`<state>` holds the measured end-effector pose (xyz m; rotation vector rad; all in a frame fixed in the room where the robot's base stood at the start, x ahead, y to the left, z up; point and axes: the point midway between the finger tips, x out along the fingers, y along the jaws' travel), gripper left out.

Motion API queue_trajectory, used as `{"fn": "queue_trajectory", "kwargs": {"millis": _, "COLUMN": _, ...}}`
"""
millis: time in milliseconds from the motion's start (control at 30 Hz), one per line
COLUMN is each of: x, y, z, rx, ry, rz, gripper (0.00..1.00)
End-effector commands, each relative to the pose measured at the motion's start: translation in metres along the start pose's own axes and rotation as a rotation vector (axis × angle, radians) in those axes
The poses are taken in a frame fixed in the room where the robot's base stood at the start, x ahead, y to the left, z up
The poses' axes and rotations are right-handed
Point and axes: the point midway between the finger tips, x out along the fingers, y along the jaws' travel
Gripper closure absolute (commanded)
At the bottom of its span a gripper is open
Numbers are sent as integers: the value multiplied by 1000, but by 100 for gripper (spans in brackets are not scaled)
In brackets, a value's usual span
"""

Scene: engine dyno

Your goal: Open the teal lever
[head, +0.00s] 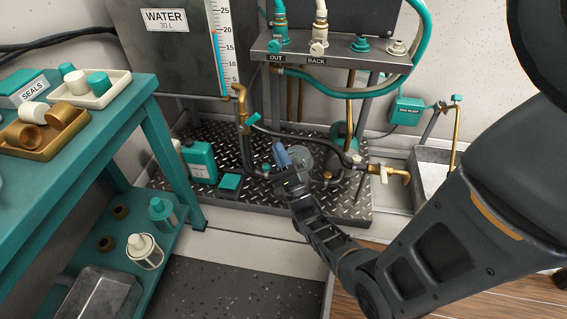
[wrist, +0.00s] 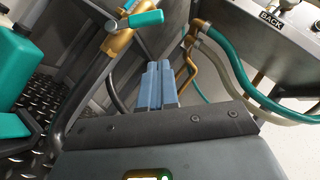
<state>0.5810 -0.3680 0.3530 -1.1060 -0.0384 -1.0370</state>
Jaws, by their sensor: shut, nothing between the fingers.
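A teal lever (head: 254,119) sits on the brass valve pipe (head: 241,104) below the water tank. In the wrist view, the teal lever (wrist: 146,18) points right from its brass valve (wrist: 117,42) at the upper left. My gripper (head: 281,153) has its blue fingers together and empty, below and to the right of the lever in the head view. In the wrist view, my gripper (wrist: 158,68) appears below the lever, with a visible gap between them.
The water tank (head: 176,45) stands behind. A teal can (head: 200,161) stands on the checkered metal platform (head: 335,200). A brass tap (head: 392,174) is at right. Hoses hang from the shelf marked OUT and BACK (head: 335,58). A teal cart (head: 125,125) stands at left.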

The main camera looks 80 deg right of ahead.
Motion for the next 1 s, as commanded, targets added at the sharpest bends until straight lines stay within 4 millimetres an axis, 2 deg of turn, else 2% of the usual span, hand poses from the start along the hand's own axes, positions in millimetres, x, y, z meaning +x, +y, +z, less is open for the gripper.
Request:
{"fn": "queue_trajectory", "kwargs": {"millis": 33, "x": 12, "y": 0, "z": 0, "rx": 0, "ry": -3, "rz": -4, "gripper": 100}}
{"fn": "queue_trajectory", "kwargs": {"millis": 200, "x": 44, "y": 0, "z": 0, "rx": 0, "ry": -1, "rz": -4, "gripper": 100}}
{"fn": "queue_trajectory", "kwargs": {"millis": 400, "x": 62, "y": 0, "z": 20, "rx": 1, "ry": -2, "rz": -1, "gripper": 100}}
{"fn": "queue_trajectory", "kwargs": {"millis": 600, "x": 70, "y": 0, "z": 28, "rx": 0, "ry": 0, "rz": 0, "gripper": 100}}
{"fn": "queue_trajectory", "kwargs": {"millis": 1000, "x": 71, "y": 0, "z": 29, "rx": -3, "ry": 1, "rz": 3, "gripper": 100}}
